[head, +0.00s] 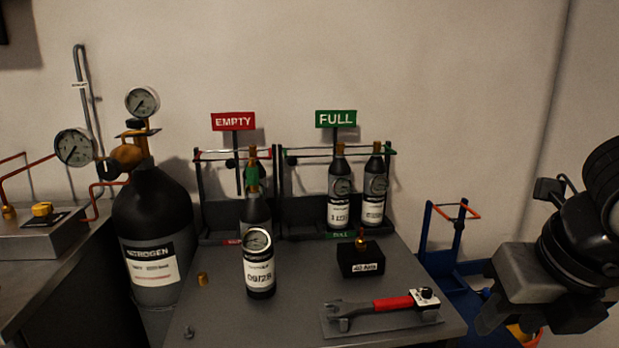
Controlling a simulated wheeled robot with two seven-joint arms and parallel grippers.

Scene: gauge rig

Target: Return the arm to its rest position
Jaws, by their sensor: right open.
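My right arm comes in at the right edge of the head view. Its gripper (534,314) hangs to the right of the grey table (300,318), apart from it. The fingers point down with a gap between them, open and empty. Part of the blue cart behind shows through and around the gripper. My left gripper is not in view.
A bottle with a gauge (260,275) stands on the table. A wrench (385,303) lies at the front right, near a black block (361,259). The EMPTY (233,121) and FULL (336,119) racks stand behind. A nitrogen cylinder (152,225) is left; a blue cart (447,262) is right.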

